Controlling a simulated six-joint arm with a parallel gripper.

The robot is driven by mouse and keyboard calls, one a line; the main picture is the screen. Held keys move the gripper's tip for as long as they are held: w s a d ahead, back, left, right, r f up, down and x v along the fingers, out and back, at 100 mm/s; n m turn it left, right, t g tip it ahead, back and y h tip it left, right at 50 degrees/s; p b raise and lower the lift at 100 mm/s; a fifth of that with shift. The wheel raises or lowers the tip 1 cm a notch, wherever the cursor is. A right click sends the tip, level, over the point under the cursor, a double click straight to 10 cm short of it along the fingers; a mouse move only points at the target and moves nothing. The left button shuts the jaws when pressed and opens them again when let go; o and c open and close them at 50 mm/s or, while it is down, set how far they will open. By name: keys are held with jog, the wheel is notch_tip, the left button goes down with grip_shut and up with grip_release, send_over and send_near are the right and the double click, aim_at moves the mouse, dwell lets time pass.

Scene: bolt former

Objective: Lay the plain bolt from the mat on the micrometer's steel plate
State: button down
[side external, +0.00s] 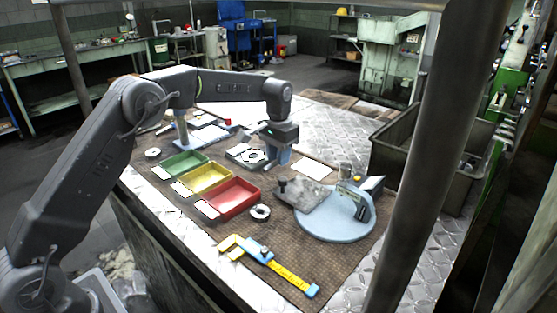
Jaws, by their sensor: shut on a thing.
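My gripper (278,160) points down near the middle of the bench, left of the white sheet and behind the red tray. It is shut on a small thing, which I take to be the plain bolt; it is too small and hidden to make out. The micrometer (355,190) stands on a round pale blue base (328,228) to the right of the red tray. The brown mat (215,225) covers the bench.
Green (180,164), yellow (205,178) and red (232,197) trays stand in a row. A yellow and blue caliper (270,262) lies in front. A metal ring (260,212) lies beside the red tray. A white sheet (313,168) and a dark crate (425,160) are to the right.

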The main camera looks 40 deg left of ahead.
aim_at(304, 184)
jog(key=shift+r, duration=0.3)
jog(key=shift+d+r+n, duration=0.2)
jog(key=shift+d+n, duration=0.25)
jog(key=shift+n, duration=0.25)
jog(key=d+r+n, duration=0.1)
jog(key=d+n, duration=0.1)
jog(key=n, duration=0.2)
jog(key=s+d+r+n+t+h, duration=0.1)
jog(key=d+n, duration=0.1)
jog(key=n, duration=0.2)
jog(key=d+r+n+t, duration=0.1)
jog(key=d+n, duration=0.2)
jog(key=n, duration=0.2)
jog(key=shift+s+r, duration=0.25)
jog(key=shift+s, duration=0.1)
jog(key=n, duration=0.1)
jog(key=d+n, duration=0.1)
jog(key=n, duration=0.1)
jog(key=shift+s+d+r+t, duration=0.3)
jog(key=shift+r+t, duration=0.1)
jog(key=shift+f+n, duration=0.2)
jog(key=shift+n, duration=0.2)
jog(key=shift+f, duration=2)
jog(key=shift+f, duration=0.75)
